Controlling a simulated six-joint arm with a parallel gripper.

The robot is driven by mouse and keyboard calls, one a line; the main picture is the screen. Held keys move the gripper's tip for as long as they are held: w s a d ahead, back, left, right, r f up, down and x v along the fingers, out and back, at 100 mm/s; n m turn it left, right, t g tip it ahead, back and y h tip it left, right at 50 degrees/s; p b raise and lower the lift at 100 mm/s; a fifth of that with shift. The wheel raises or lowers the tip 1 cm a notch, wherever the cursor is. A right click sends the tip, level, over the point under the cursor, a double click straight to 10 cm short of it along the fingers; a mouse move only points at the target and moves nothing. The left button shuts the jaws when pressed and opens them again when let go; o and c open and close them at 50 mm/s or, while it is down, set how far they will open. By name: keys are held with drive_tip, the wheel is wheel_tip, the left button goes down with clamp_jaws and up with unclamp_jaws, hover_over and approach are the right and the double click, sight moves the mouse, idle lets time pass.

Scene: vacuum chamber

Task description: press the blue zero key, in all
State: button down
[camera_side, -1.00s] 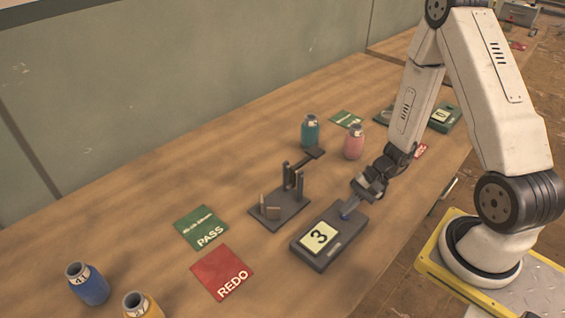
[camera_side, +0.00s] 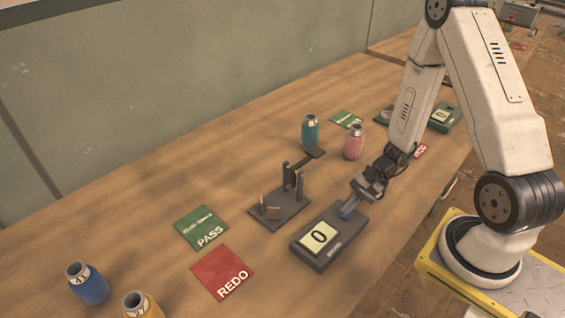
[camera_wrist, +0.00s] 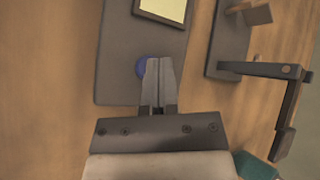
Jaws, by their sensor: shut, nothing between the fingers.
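The dark grey counter box (camera_side: 320,258) lies on the bench, and its pale display (camera_side: 319,238) reads 0. The blue zero key (camera_side: 347,214) is at the box's far end, partly hidden by my gripper (camera_side: 350,208). In the wrist view the blue key (camera_wrist: 142,68) shows beside and partly behind the tips of my gripper (camera_wrist: 159,62). The fingers are shut with nothing between them. Their tips are at the key; whether they still touch it I cannot tell.
A dark stand with a lever (camera_side: 280,208) is left of the box. A green PASS card (camera_side: 202,228) and a red REDO card (camera_side: 222,274) lie further left. Blue (camera_side: 88,284), yellow (camera_side: 140,306), teal (camera_side: 310,132) and pink (camera_side: 354,142) bottles stand around. A green counter box (camera_side: 443,116) is behind my arm.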

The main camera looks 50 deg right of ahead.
drive_tip(key=shift+r, duration=0.6)
drive_tip(key=shift+r, duration=0.1)
drive_tip(key=shift+r, duration=2.45)
drive_tip(key=shift+s+a, duration=0.1)
drive_tip(key=a+r+n+h, duration=0.4)
drive_tip(key=r+n+h, duration=0.4)
drive_tip(key=n, duration=0.4)
drive_tip(key=shift+w+r+n+h, duration=0.2)
drive_tip(key=shift+r+n+h, duration=0.1)
drive_tip(key=shift+h, duration=0.1)
